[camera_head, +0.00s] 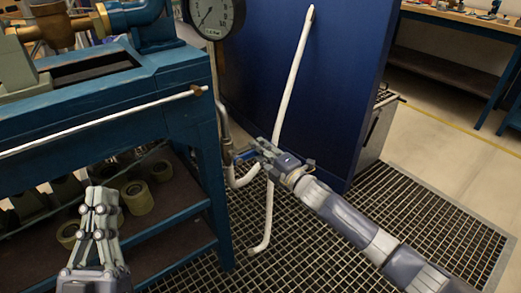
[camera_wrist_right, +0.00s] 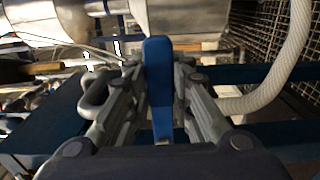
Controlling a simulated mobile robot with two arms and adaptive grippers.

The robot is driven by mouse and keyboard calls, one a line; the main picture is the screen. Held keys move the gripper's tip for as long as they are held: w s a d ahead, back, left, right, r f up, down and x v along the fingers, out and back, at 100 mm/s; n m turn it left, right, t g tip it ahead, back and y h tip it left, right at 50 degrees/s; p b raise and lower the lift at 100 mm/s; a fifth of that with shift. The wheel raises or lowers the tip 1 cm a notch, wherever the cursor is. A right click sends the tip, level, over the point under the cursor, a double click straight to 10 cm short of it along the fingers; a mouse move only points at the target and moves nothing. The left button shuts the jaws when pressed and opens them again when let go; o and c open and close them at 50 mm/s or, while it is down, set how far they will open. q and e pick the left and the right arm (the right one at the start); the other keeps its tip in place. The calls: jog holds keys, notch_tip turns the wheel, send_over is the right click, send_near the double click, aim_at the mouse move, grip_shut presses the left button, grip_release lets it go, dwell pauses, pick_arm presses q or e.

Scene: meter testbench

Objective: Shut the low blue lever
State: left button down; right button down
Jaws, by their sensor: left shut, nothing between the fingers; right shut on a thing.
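The low blue lever (camera_wrist_right: 158,75) stands between the fingers of my right gripper (camera_wrist_right: 160,60) in the right wrist view, running from the centre down toward the palm. In the head view, a small blue part of the lever (camera_head: 244,155) shows at the fingertips of my right gripper (camera_head: 260,152), beside the bench's right legs near a bent pipe. The gripper hides most of it there. My left gripper (camera_head: 100,195) is shut and empty, pointing up in front of the bench's lower shelf.
A white hose (camera_head: 290,80) hangs down the blue panel (camera_head: 335,60) and passes close behind my right gripper. A pressure gauge (camera_head: 216,14) is above. The blue bench (camera_head: 130,85) fills the left. Open grating (camera_head: 330,245) covers the floor.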

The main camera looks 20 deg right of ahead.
jog(key=shift+a, duration=0.1)
jog(key=c, duration=1.4)
grip_release()
jog(key=v, duration=1.2)
jog(key=shift+a, duration=0.1)
